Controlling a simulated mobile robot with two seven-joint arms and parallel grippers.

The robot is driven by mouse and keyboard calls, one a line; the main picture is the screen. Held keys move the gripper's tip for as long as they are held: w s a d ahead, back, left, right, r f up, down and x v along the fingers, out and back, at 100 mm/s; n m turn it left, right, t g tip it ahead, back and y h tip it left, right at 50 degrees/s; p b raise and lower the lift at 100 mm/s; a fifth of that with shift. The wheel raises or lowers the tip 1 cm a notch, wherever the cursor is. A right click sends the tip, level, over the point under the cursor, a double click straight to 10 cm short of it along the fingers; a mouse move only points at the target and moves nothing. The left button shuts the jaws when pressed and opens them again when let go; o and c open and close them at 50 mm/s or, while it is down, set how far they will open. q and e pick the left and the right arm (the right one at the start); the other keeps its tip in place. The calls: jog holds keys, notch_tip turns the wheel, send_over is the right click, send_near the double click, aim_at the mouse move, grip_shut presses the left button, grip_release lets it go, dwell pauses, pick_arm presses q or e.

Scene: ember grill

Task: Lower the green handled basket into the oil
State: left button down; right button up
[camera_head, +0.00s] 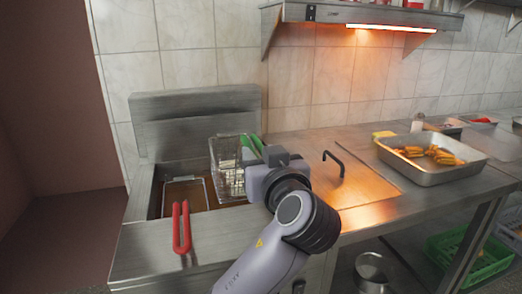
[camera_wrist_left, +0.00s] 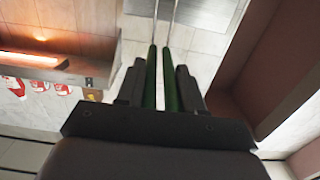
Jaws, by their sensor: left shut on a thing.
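The green handled basket (camera_head: 229,178) is a wire basket with pale pieces inside, over the right part of the fryer (camera_head: 150,212). Its green handle (camera_head: 250,143) runs into my left gripper (camera_head: 262,156), which is shut on it. In the left wrist view the two green handle bars (camera_wrist_left: 151,82) lie between the fingers of my left gripper (camera_wrist_left: 160,88), with metal rods beyond. The brownish oil (camera_head: 184,195) shows in the left part of the fryer. The basket hides the oil beneath it, so I cannot tell whether its bottom touches. My right gripper is not in view.
A second basket with a red handle (camera_head: 181,228) sits in the fryer's left part. A black hooked handle (camera_head: 334,163) stands on the counter at right. A steel tray (camera_head: 433,174) holds golden food. A lit heat lamp (camera_head: 390,28) hangs under the shelf.

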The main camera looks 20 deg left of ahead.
pick_arm(q)
notch_tip(320, 180, down, 11)
jog(key=b, duration=0.8)
jog(key=shift+b, duration=0.35)
jog(key=shift+f+b, duration=0.9)
jog(key=shift+f, duration=0.2)
